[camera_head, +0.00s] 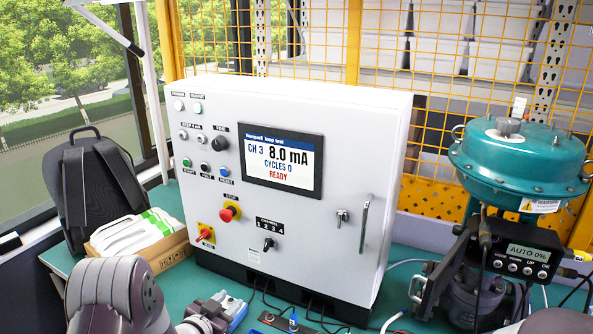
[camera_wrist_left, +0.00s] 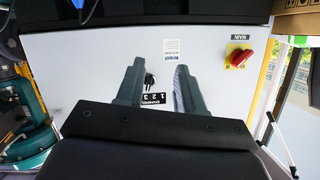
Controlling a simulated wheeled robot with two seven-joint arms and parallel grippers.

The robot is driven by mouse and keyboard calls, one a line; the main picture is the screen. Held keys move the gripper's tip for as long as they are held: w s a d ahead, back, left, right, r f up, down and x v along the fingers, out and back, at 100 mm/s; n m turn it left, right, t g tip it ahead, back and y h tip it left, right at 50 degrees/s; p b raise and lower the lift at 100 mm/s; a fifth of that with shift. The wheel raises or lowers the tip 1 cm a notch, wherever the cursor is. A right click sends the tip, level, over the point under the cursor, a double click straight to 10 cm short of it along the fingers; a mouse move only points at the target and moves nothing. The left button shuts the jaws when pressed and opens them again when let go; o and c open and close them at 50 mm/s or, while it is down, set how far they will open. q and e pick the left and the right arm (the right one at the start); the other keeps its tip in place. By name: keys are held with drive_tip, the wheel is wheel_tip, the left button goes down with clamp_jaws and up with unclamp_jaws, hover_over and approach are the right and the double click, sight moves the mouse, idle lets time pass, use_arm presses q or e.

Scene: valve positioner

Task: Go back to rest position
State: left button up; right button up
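My left arm (camera_head: 112,297) comes in at the lower left of the head view, in front of the white control cabinet (camera_head: 345,245). In the left wrist view my left gripper (camera_wrist_left: 158,80) is open, with nothing between its two dark fingers. The cabinet's channel selector knob (camera_wrist_left: 151,79) shows beyond the gap, and the red main switch (camera_wrist_left: 238,58) is to its right. The wrist picture of the panel is upside down. The cabinet screen (camera_head: 281,160) reads CH 3, 8.0 mA, CYCLES 0, READY. My right gripper is not in view.
A teal valve actuator (camera_head: 520,165) with a black positioner (camera_head: 522,256) reading AUTO 0% stands at the right. A black backpack (camera_head: 92,185) and a cardboard box (camera_head: 170,248) are left of the cabinet. Cables lie along the cabinet's front.

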use_arm(q)
drive_tip(key=s+a+f+n+g+y, duration=0.4)
drive_tip(key=s+f+g, duration=0.25)
drive_tip(key=s, duration=0.35)
drive_tip(key=s+d+r+g, duration=0.3)
drive_tip(key=s+r, duration=0.1)
drive_tip(key=s, duration=0.4)
drive_tip(key=s+d+r+n+g, duration=0.1)
drive_tip(key=s+d+r+g, duration=0.2)
drive_tip(key=s+r, duration=0.2)
drive_tip(key=s, duration=0.2)
drive_tip(key=shift+s+n, duration=0.3)
drive_tip(key=shift+s, duration=0.1)
drive_tip(key=shift+d+r, duration=0.1)
